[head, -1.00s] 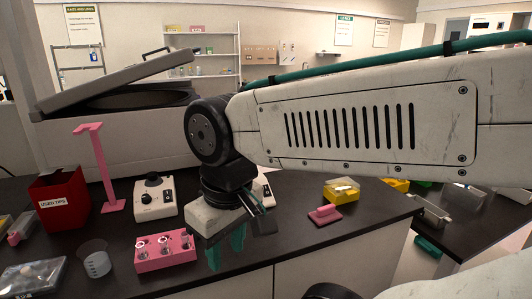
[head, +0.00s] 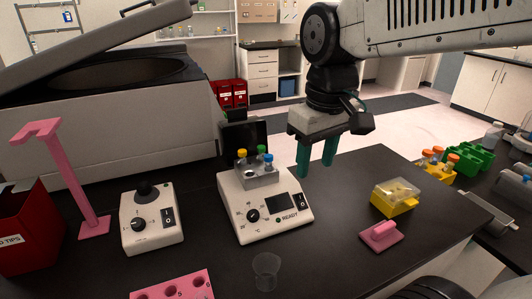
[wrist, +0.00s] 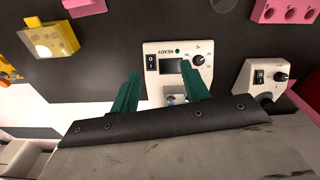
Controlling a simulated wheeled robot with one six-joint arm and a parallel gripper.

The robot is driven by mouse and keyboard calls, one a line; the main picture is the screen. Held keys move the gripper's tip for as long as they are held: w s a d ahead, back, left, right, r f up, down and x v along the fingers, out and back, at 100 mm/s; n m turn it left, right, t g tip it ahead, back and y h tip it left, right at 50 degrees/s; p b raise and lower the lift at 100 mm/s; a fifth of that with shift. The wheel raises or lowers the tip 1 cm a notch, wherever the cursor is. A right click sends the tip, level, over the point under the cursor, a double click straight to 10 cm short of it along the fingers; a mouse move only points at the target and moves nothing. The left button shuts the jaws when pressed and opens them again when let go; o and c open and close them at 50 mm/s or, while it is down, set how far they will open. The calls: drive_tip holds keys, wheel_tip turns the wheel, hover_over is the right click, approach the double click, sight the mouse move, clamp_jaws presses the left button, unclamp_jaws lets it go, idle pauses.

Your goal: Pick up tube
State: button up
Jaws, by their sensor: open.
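Several capped tubes, with orange, green (head: 261,150) and blue caps, stand in the metal block (head: 262,180) of a white heater (head: 266,212) with a READY display. My gripper (head: 316,160) is open and empty, its green fingers pointing down. In the head view it appears to the right of the tubes and higher than the bench. In the wrist view, the heater (wrist: 168,50) lies beyond the fingertips (wrist: 162,78), and its metal block shows only partly between the fingers. More orange-capped tubes (head: 437,152) stand in a yellow rack at the right.
A white knob device (head: 152,222), a pink stand (head: 75,170) and a red tips bin (head: 25,225) stand at the left. A clear cup (head: 266,270) and pink rack (head: 172,287) are in front. A yellow box (head: 395,199) and pink block (head: 381,236) lie at the right.

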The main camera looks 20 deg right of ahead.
drive_tip(key=w+a+n, duration=0.1)
drive_tip(key=w+n, duration=0.1)
drive_tip(key=w, duration=1.1)
drive_tip(key=n+g, duration=0.1)
drive_tip(key=n, duration=0.1)
hover_over(261, 147)
drive_tip(key=shift+s+a+f, duration=0.1)
drive_tip(key=shift+a+f, duration=0.15)
drive_tip(key=shift+f, duration=0.55)
drive_tip(key=f, duration=0.7)
drive_tip(key=shift+d+f, duration=0.1)
drive_tip(key=shift+d, duration=0.2)
clamp_jaws()
